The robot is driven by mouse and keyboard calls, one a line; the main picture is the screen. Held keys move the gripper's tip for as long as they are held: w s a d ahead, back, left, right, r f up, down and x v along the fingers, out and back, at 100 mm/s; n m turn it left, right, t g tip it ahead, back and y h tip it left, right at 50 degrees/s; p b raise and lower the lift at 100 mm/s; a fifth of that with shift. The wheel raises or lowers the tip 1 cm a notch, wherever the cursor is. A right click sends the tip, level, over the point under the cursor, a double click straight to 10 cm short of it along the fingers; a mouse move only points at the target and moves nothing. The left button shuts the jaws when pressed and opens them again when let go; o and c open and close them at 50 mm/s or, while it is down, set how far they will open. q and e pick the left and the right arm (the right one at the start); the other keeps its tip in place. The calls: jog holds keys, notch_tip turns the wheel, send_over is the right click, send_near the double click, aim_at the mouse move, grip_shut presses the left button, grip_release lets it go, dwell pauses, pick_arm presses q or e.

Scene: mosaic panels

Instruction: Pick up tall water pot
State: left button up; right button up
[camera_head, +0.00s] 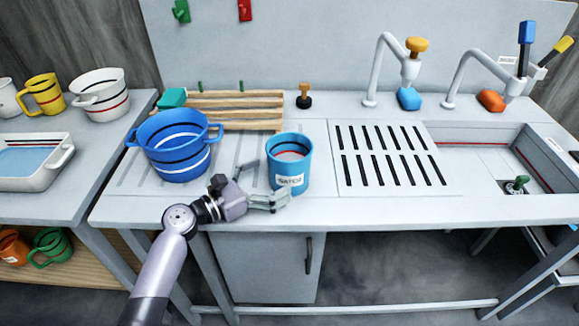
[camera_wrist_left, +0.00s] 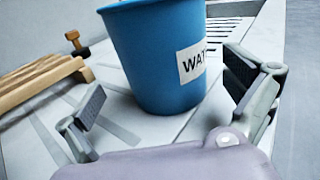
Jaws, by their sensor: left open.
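The tall water pot (camera_head: 290,158) is a blue cup with a white label that reads in part "WATER". It stands upright near the front edge of the counter. My left gripper (camera_head: 266,182) is open just left of the pot, its fingers pointing toward it. In the left wrist view, the pot (camera_wrist_left: 162,60) stands ahead between and beyond the spread fingertips of the gripper (camera_wrist_left: 172,100), with no visible contact. The pot's top is cut off there. My right gripper is not in view.
A blue two-handled pot (camera_head: 178,158) stands left on the counter (camera_head: 240,211). Behind are a wooden rack (camera_head: 235,108) and a small brass-topped knob (camera_head: 304,95). A slotted drain panel (camera_head: 385,182) lies right, beside the sink (camera_head: 490,160) with taps. Mugs and a white basin (camera_head: 28,178) stand far left.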

aim_at(289, 168)
pick_arm(q)
jog(key=shift+w+d+r, duration=0.1)
jog(key=shift+w+d, duration=0.1)
jog(key=shift+d, duration=0.2)
jog(key=x, duration=0.3)
jog(key=shift+d+p, duration=0.35)
jog(key=shift+d, duration=0.05)
jog(key=shift+w+d, duration=0.25)
jog(key=shift+d, duration=0.05)
jog(key=shift+c, duration=1.3)
jog(key=c, duration=1.3)
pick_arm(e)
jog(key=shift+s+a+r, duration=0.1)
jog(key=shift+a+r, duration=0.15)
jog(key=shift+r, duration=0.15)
